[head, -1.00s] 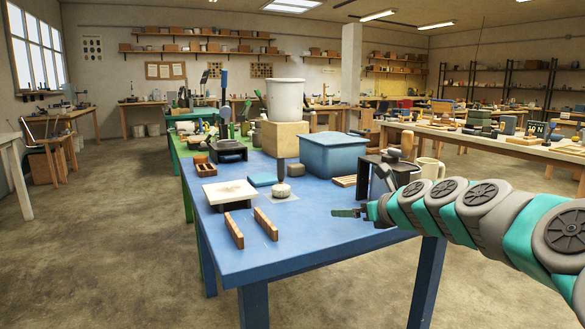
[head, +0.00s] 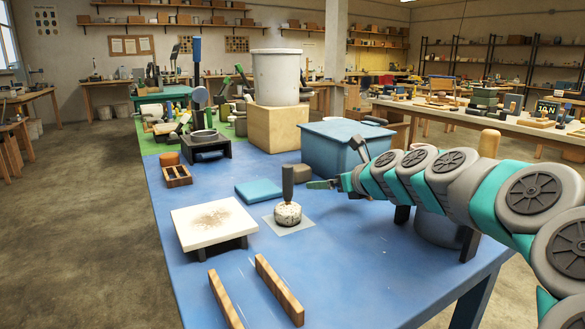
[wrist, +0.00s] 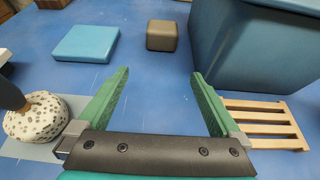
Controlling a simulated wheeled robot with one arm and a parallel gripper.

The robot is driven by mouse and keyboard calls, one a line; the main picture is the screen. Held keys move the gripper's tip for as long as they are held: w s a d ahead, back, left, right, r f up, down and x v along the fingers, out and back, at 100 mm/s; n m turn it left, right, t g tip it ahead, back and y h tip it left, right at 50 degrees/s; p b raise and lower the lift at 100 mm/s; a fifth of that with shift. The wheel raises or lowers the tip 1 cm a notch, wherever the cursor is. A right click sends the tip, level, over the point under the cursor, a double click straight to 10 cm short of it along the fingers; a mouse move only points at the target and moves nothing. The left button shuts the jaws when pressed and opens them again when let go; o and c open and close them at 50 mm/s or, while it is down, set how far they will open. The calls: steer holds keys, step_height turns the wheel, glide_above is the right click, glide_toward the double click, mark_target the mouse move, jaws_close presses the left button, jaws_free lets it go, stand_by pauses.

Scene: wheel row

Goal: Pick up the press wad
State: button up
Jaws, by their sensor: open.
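The press wad, which I take to be the round, pale, dark-speckled pad (head: 288,214) with an upright dark handle, stands on a thin grey square sheet (head: 302,225) on the blue table. My gripper (head: 318,184) is open and empty, just right of the wad's handle in the head view, above the table. In the wrist view the wad (wrist: 36,118) is at the left edge, outside the green fingers of my gripper (wrist: 160,75). The top of its handle is cut off there. Only bare blue table shows between the fingers.
A flat blue block (wrist: 87,43) and a brown block (wrist: 165,36) lie beyond my gripper. A blue bin (wrist: 252,45) and a slatted wooden rack (wrist: 262,122) are at the right. A white board on legs (head: 213,225) and two wooden bars (head: 279,289) stand left and in front.

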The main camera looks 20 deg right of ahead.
mark_target(300, 167)
steer(key=w, duration=0.4)
steer(key=w+a, duration=0.1)
steer(key=w, duration=0.2)
steer(key=w+a+p, duration=0.1)
steer(key=w, duration=0.3)
steer(key=shift+w, duration=0.3)
steer(key=shift+w+a, duration=0.2)
steer(key=shift+w, duration=0.25)
steer(key=x, duration=0.5)
steer(key=shift+s, duration=0.1)
jaws_close()
